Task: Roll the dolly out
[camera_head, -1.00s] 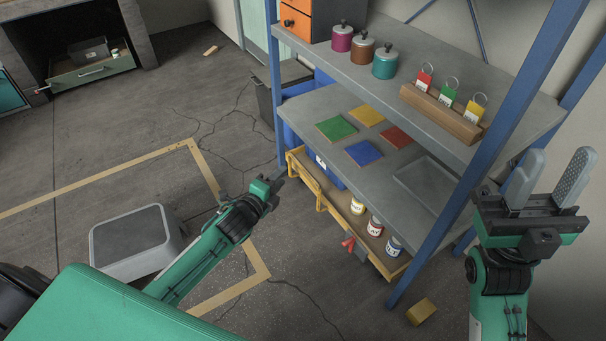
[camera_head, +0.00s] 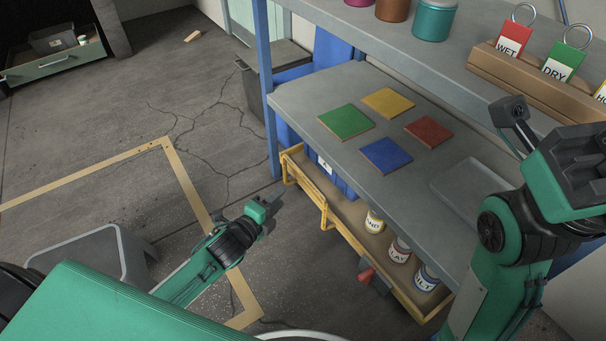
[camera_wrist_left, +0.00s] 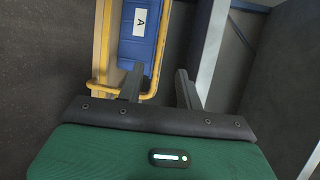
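The dolly (camera_head: 405,292) is a low, yellow-edged tray under the shelf's lower board. It holds a blue bin (camera_head: 330,172) and several small labelled cans (camera_head: 398,250). A yellow bar handle (camera_head: 325,212) stands on its front side. My left gripper (camera_head: 272,207) is in front of the dolly, left of the handle. In the left wrist view its two fingers (camera_wrist_left: 158,88) are apart, with the handle (camera_wrist_left: 103,60) and the blue bin (camera_wrist_left: 140,35) beyond them. The left finger overlaps the handle; contact is unclear. My right gripper (camera_head: 582,165) is by the shelf at right, fingertips not clearly seen.
The blue-posted shelf (camera_head: 300,100) carries coloured tiles (camera_head: 386,155), pots (camera_head: 433,18) and a tag holder (camera_head: 530,80). A red part (camera_head: 366,275) sticks out at the dolly's front. A grey box (camera_head: 85,250) stands at left. Yellow-marked floor (camera_head: 110,215) in front is largely open.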

